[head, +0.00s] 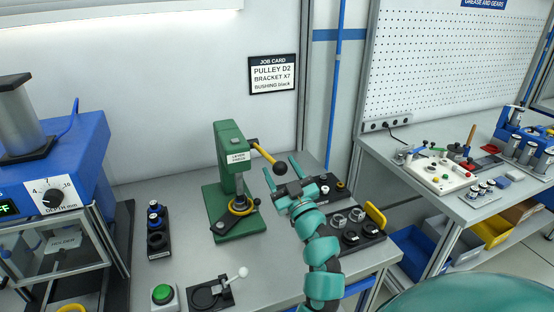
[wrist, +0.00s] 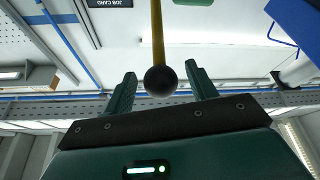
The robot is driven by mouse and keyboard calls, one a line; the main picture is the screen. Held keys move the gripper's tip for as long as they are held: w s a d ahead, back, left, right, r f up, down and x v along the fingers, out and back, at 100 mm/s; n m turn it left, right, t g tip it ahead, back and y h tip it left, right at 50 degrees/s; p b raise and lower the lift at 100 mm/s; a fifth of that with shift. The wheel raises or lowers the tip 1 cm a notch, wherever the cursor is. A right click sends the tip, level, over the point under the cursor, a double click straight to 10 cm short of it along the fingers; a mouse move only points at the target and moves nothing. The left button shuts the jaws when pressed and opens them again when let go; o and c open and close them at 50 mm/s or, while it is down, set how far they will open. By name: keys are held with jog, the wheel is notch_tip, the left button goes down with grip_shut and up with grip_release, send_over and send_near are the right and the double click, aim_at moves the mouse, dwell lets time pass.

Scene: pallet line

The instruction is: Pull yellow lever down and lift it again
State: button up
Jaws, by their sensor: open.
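The yellow lever (head: 264,155) sticks out to the right from the top of the green lever press (head: 229,170), sloping down to a black ball knob (head: 280,168). My gripper (head: 281,174) is open, with its two teal fingers spread on either side of the knob. In the wrist view, the black knob (wrist: 160,81) sits between the fingertips of my gripper (wrist: 160,80), with a gap to each finger. The yellow lever (wrist: 157,35) runs up from the knob there.
A tray of metal parts (head: 353,228) stands right of the press beneath my arm. A green push button (head: 163,293), a small black fixture with a white knob (head: 214,291) and a blue machine (head: 65,160) are to the left.

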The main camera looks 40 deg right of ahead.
aim_at(277, 162)
jog(key=shift+p+x, duration=0.3)
jog(key=shift+x, duration=1.1)
grip_shut()
jog(key=shift+r, duration=0.1)
